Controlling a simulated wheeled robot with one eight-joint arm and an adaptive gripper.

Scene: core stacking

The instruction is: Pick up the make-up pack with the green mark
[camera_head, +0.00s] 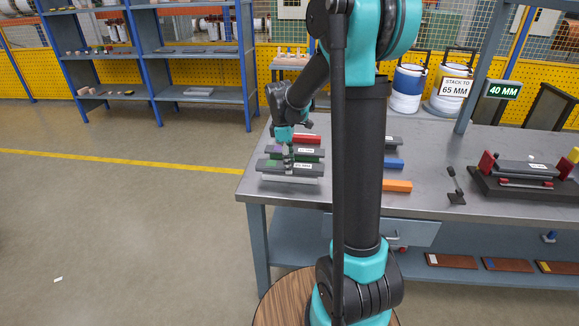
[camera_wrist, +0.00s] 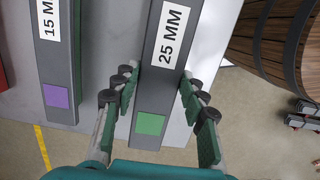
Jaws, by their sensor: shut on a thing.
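The make-up pack with the green mark (camera_wrist: 168,82) is a long dark grey bar with a white "25 MM" label and a green square near one end. In the wrist view my gripper (camera_wrist: 157,84) has its fingers on both sides of this pack, shut on it. In the head view the pack (camera_head: 310,173) is at the table's left front, with my gripper (camera_head: 288,153) over it. I cannot tell whether it is lifted. Another grey pack (camera_wrist: 56,75) with a "15 MM" label and a purple mark lies beside it, apart from my fingers.
A red block (camera_head: 307,139) lies behind the packs. A blue block (camera_head: 393,163) and an orange block (camera_head: 397,186) lie to the right. A fixture (camera_head: 525,185) holding a grey bar stands at the right, near a "40 MM" display (camera_head: 503,90) and a "STACK TO 65 MM" sign (camera_head: 455,87).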

